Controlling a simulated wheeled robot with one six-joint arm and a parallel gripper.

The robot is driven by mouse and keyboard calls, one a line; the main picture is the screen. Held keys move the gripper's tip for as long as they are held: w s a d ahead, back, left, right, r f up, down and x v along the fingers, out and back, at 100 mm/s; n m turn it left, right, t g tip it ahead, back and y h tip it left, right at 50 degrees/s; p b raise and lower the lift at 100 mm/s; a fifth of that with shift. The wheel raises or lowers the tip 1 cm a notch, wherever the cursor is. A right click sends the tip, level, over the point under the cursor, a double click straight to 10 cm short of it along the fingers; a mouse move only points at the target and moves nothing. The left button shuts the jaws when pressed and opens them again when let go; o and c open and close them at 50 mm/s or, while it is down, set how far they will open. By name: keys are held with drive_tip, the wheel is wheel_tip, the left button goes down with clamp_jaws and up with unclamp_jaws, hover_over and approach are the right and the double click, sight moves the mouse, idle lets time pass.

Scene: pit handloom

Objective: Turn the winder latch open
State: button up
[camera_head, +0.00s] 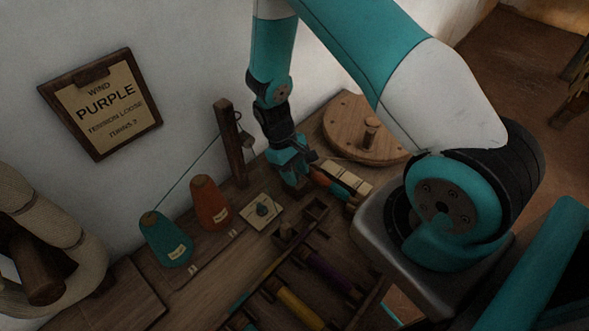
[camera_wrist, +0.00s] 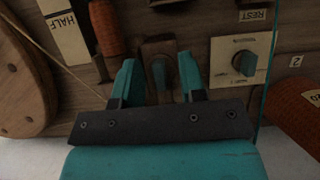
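A small teal latch handle (camera_wrist: 160,72) stands on a dark wooden block (camera_wrist: 158,48) in the wrist view, and I take it to be the winder latch. My gripper (camera_wrist: 157,66) is open, with one teal finger on each side of the handle and a visible gap to each. In the head view my gripper (camera_head: 291,172) is low over the bench and hides the latch. An orange-wound bobbin (camera_wrist: 107,28) sits just left of the latch in the wrist view; it also shows beside my gripper in the head view (camera_head: 325,182).
A wooden wheel (camera_head: 352,128) with a peg stands behind my gripper. A tension dial (camera_head: 262,209), teal cone (camera_head: 166,240), orange cone (camera_head: 211,203) and dark post (camera_head: 230,143) are to the left. A tray with yellow (camera_head: 300,309) and purple (camera_head: 330,272) bobbins lies in front. A "PURPLE" sign (camera_head: 105,103) hangs behind.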

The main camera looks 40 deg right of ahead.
drive_tip(key=shift+w+r, duration=0.1)
drive_tip(key=shift+w, duration=0.05)
drive_tip(key=shift+w+r, duration=0.1)
drive_tip(key=shift+r, duration=0.1)
drive_tip(key=v, duration=1.6)
drive_tip(key=shift+a+r, duration=0.15)
drive_tip(key=shift+r, duration=0.25)
